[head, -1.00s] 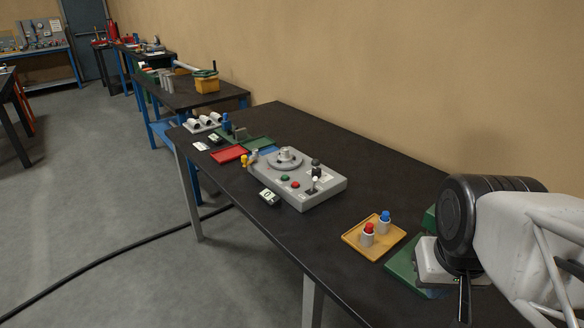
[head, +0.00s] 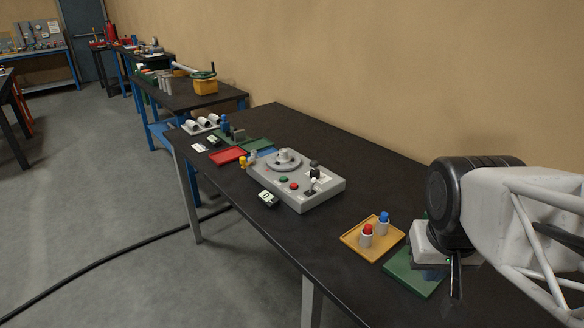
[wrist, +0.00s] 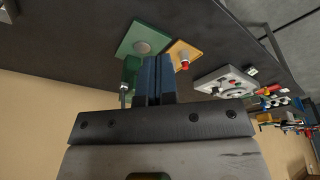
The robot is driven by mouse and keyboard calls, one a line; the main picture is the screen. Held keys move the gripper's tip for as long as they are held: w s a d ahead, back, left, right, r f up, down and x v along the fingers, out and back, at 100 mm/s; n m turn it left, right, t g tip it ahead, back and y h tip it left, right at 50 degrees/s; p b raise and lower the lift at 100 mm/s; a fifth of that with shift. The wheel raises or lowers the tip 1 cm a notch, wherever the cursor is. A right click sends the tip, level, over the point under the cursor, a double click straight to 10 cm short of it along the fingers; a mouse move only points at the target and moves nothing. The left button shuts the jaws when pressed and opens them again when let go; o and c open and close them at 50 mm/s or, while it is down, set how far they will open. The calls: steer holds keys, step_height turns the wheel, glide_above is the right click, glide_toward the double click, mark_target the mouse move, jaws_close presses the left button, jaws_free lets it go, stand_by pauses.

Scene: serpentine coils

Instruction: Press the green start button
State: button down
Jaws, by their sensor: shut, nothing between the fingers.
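The green start button (head: 283,180) sits on top of the grey control box (head: 318,196), beside a red button (head: 294,186). Nothing covers it in the head view. My gripper (wrist: 154,62) shows two dark blue fingers close together, shut and empty. In the head view it is at the right, largely hidden by my wrist, near the green mat and well away from the button.
A tan tray (head: 352,240) with a red-topped and a blue-topped cylinder lies between my gripper and the box. A green mat (head: 401,276) lies beside the tray. A small display (head: 268,198) stands before the box. Red (head: 228,155) and green trays lie beyond it.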

steer(key=w+a+r+h, duration=0.2)
steer(key=w+r, duration=0.1)
steer(key=w, duration=1.3)
steer(key=n+t+h, duration=0.3)
steer(key=t, duration=0.2)
glide_above(282, 177)
step_height(282, 177, down, 12)
steer(key=shift+f, duration=0.2)
steer(key=shift+s+f, duration=0.1)
steer(key=shift+f, duration=0.15)
steer(key=shift+f, duration=4.2)
steer(key=shift+f, duration=0.55)
